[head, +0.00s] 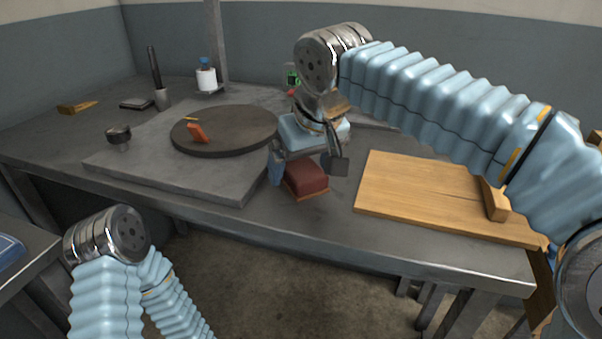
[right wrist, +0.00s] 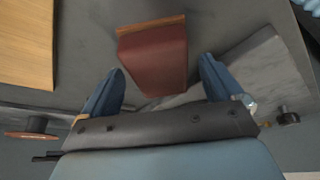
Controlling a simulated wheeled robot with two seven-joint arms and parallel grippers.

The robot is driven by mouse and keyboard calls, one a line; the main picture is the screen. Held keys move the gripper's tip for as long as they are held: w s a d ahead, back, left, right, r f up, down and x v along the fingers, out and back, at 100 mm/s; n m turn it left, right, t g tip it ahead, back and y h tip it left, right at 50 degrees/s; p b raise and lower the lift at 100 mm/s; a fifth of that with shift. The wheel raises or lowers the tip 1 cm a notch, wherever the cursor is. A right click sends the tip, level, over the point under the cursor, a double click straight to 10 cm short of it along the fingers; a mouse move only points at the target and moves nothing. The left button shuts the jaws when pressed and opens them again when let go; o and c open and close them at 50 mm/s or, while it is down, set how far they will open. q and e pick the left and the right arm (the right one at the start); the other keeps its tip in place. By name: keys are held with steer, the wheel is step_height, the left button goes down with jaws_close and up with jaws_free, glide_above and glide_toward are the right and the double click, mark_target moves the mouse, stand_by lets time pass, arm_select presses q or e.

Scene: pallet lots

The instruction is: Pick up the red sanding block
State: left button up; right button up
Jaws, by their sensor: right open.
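The red sanding block (head: 306,178) lies on the grey workbench near its front edge, with a thin tan layer along its bottom. My right gripper (head: 306,174) is above it and open, with one finger on each side of the block in the head view. In the right wrist view the block (right wrist: 153,58) sits ahead of and between the two blue fingertips (right wrist: 163,78), with gaps on both sides. I cannot tell how high the fingertips are over the bench. My left arm shows at the lower left of the head view, but its gripper is not visible.
A wooden board (head: 425,192) lies to the right of the block. A grey slab (head: 130,160) with a dark round disc (head: 240,130) lies to the left, with an orange item (head: 198,133) on the disc.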

mark_target(297, 163)
steer(key=c, duration=1.3)
steer(key=r, duration=0.3)
steer(key=r+p, duration=0.1)
steer(key=shift+s+r, duration=0.3)
steer(key=shift+r, duration=0.05)
steer(key=s+r, duration=0.1)
steer(key=r, duration=0.1)
steer(key=s+r, duration=0.2)
steer(key=shift+s+d+r, duration=0.15)
steer(key=shift+s+d, duration=0.05)
steer(key=shift+s, duration=0.1)
steer(key=s+r, duration=0.1)
steer(key=s, duration=0.2)
steer(key=s+r, duration=0.2)
steer(key=s, duration=0.1)
steer(key=s+d+r, duration=0.1)
steer(key=s, duration=0.2)
steer(key=shift+s+r, duration=0.3)
steer(key=shift+s, duration=0.1)
